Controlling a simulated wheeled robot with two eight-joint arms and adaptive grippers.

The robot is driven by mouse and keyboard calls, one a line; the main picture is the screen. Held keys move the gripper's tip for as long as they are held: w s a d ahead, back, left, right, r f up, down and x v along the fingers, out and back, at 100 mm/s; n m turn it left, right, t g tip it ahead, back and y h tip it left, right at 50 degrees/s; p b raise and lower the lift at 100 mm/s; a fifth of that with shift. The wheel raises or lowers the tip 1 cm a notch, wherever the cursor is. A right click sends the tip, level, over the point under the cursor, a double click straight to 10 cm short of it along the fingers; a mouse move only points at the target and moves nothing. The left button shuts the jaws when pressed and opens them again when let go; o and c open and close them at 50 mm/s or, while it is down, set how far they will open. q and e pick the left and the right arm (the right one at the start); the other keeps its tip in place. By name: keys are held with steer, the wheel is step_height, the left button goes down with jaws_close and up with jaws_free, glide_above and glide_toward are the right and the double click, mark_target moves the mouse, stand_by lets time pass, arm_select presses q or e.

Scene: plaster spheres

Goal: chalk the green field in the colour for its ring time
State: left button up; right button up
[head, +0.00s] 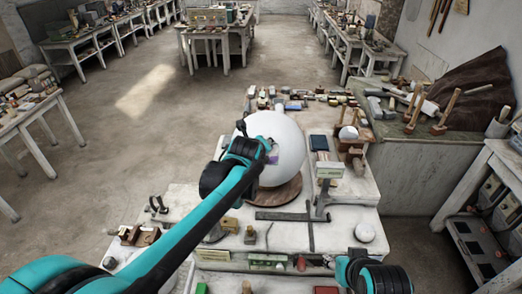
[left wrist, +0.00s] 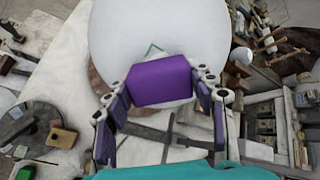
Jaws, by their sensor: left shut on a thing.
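A large white plaster sphere (head: 287,135) sits on a round brown base (head: 285,192) on the work table. It fills the top of the left wrist view (left wrist: 140,25). My left gripper (head: 262,152) is in front of the sphere, shut on a purple chalk block (left wrist: 160,82). Whether the chalk touches the sphere I cannot tell. My right gripper (head: 372,275) is low at the bottom edge, away from the sphere; its fingers cannot be made out.
Small blocks and tools crowd the table (head: 345,240) around the sphere, including a dark blue block (head: 319,143) and a green block (head: 202,288). A bench with mallets (head: 440,130) stands at the right. Open floor (head: 140,130) lies to the left.

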arm_select(q)
steer(key=shift+w+f, duration=0.3)
steer(key=shift+w, duration=0.1)
steer(key=shift+s+b, duration=0.1)
steer(key=shift+b, duration=0.2)
steer(key=shift+s+a+f+b, duration=0.25)
steer(key=shift+a+f+b, duration=0.15)
steer(key=shift+a+f, duration=0.25)
steer(key=shift+r, duration=0.1)
steer(key=shift+r, duration=0.1)
